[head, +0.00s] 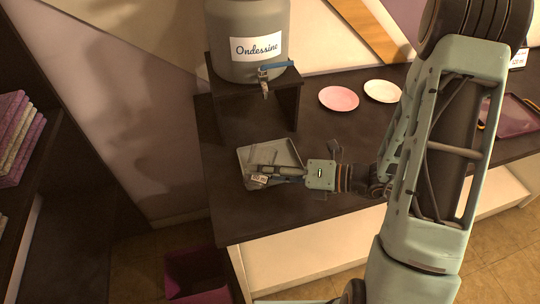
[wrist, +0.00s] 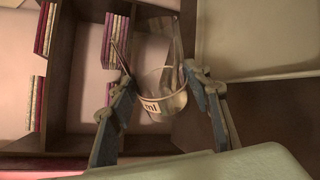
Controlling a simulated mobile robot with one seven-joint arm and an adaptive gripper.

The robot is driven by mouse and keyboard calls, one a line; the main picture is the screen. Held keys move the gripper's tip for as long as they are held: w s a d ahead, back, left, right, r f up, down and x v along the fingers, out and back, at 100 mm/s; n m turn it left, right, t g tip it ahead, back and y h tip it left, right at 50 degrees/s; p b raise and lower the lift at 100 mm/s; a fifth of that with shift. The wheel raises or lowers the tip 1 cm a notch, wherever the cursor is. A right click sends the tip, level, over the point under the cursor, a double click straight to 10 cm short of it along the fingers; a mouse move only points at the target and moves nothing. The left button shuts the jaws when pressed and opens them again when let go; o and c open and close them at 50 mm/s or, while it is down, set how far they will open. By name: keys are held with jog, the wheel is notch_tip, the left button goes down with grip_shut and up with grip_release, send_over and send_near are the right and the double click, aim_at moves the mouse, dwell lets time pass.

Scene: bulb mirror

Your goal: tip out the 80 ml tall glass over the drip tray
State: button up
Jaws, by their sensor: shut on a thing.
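The tall glass (head: 259,180) is clear, with a white label. My gripper (head: 270,174) is shut on it and holds it over the left front part of the drip tray. In the wrist view the glass (wrist: 167,76) is between the two fingers (wrist: 158,84), and its label shows "ml". It looks tipped well over from upright. I cannot tell whether any liquid is in it. The drip tray (head: 284,147) is grey, shallow and square, on the dark counter. Its front right part is hidden by my gripper.
A grey dispenser (head: 228,60) marked "Ondessine" stands on a dark stand (head: 287,103) behind the tray, its tap (head: 264,84) facing forward. A pink plate (head: 339,98) and a white plate (head: 382,91) lie to the right. A purple bin (head: 197,275) stands below, and shelves are at left.

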jog(key=shift+r, duration=0.3)
jog(key=shift+f+m, duration=0.2)
jog(key=shift+m, duration=0.1)
jog(key=shift+w+m, duration=0.1)
jog(key=shift+m, duration=0.2)
jog(key=shift+f+m+g+p, duration=0.15)
jog(key=shift+m+g+p, duration=0.15)
jog(key=shift+g, duration=0.1)
jog(key=shift+w+d+r+m+y+p, duration=0.25)
jog(key=shift+w+r+m+y+p, duration=0.15)
jog(key=shift+w+r+m+p, duration=0.4)
jog(key=shift+s+f, duration=0.1)
jog(key=shift+f, duration=0.25)
jog(key=shift+f+m+g+p, duration=0.15)
jog(key=shift+m+g+p, duration=0.2)
jog(key=shift+p, duration=0.3)
jog(key=shift+w+d+f+m+g+p, duration=0.1)
jog(key=shift+w+f+m+g+p, duration=0.2)
jog(key=shift+m+p, duration=0.4)
